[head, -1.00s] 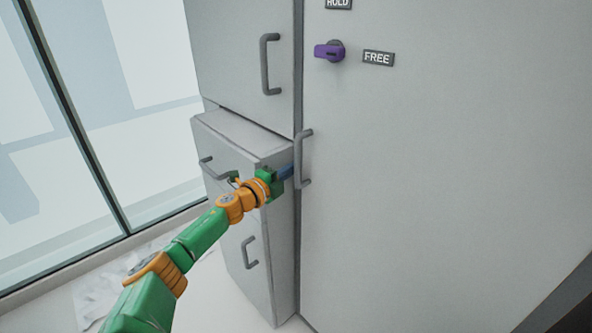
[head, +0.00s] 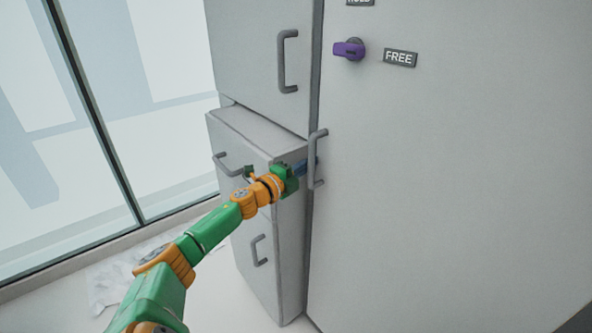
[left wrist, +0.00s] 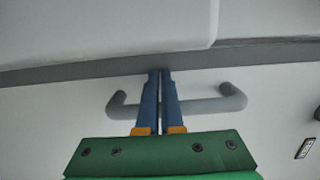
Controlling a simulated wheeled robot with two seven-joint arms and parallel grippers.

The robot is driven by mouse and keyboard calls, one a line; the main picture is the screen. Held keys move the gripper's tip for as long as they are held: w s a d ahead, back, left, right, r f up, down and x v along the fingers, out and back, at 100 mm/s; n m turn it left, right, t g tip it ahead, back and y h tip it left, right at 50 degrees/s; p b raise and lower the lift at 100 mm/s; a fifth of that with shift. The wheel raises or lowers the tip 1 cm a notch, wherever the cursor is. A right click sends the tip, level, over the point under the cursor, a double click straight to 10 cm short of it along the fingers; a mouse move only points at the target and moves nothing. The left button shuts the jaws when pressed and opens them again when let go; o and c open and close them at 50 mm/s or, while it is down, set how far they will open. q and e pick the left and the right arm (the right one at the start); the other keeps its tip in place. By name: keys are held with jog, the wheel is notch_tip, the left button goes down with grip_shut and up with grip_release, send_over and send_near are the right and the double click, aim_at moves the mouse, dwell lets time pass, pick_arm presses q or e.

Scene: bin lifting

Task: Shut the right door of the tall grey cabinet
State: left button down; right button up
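The tall grey cabinet's right door is the wide plain panel (head: 450,190) filling the right of the head view. Its upright bar handle (head: 317,160) is near its left edge. The handle also crosses the left wrist view (left wrist: 215,105). My left gripper (head: 304,167) is at this handle. In the left wrist view its two blue fingers (left wrist: 160,75) are together and overlap the middle of the bar. They lie across it and do not pinch it visibly; contact is unclear. How far the door stands open is hard to tell. My right gripper is out of view.
A purple latch knob (head: 349,49) and a "FREE" label (head: 400,58) are on the panel. A narrow grey upper door (head: 255,50) and a lower grey unit (head: 240,195) with handles stand at left, close to my arm. Windows (head: 100,130) are further left.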

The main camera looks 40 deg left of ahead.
pick_arm(q)
jog(key=shift+s+d+f, duration=0.15)
jog(key=shift+f, duration=0.1)
jog(key=shift+s, duration=3.45)
jog(key=s+d+f+n+g+y, duration=0.2)
jog(key=s+d+f+n+g, duration=0.3)
jog(key=f, duration=0.4)
jog(key=s+d+f+n+g+y, duration=0.2)
jog(key=s+d+f+n, duration=0.3)
jog(key=f, duration=0.4)
jog(key=s+d+f+n+g+h, duration=0.2)
jog(key=s+d+n+g, duration=0.15)
jog(key=s+d, duration=0.4)
jog(key=s+d+f+n+g+h, duration=0.2)
jog(key=s+d+f+n+g, duration=0.15)
jog(key=s+d, duration=0.35)
notch_tip(320, 180, down, 14)
jog(key=s+m+g+p, duration=0.1)
jog(key=g+p, duration=0.1)
jog(key=s+a+f+g+p, duration=0.1)
jog(key=s+f, duration=0.8)
jog(key=s, duration=0.3)
jog(key=shift+s+a, duration=0.3)
jog(key=shift+a, duration=0.1)
